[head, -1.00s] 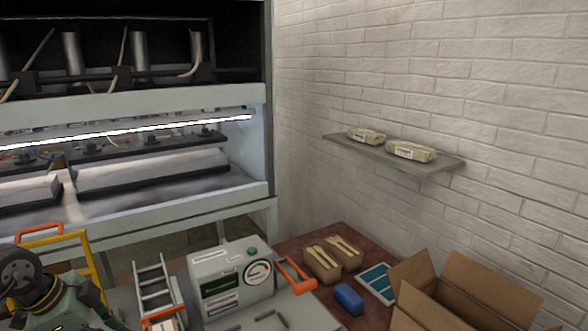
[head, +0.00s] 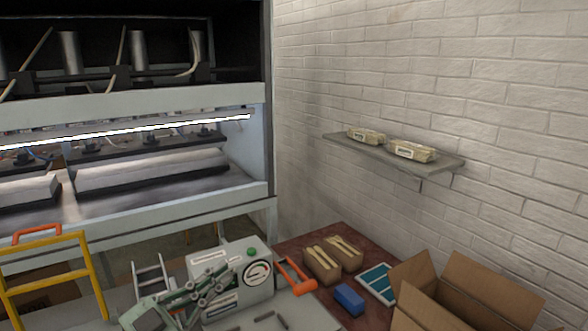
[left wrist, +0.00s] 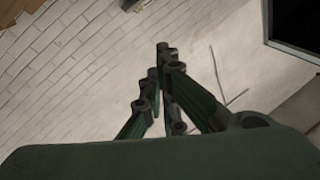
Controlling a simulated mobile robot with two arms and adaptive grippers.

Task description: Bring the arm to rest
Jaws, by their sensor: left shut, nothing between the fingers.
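My left gripper (head: 222,284) is in the lower middle of the head view, in front of the grey machine (head: 240,262) with the green button and round dial. Its green-and-black fingers point up and to the right. They are shut with nothing between them. In the left wrist view the closed fingers (left wrist: 163,66) stand against pale brick wall, and no object is between them. The gripper hides part of the machine's front and of the small ladder-like rack (head: 150,274). My right gripper is not in view.
A red-brown table (head: 328,238) holds boxes of wooden spoons (head: 322,264), a blue block (head: 349,299), a blue-and-white sheet (head: 377,281) and an open cardboard box (head: 470,293). A yellow frame (head: 92,277) stands at left. A wall shelf (head: 440,165) holds two packs.

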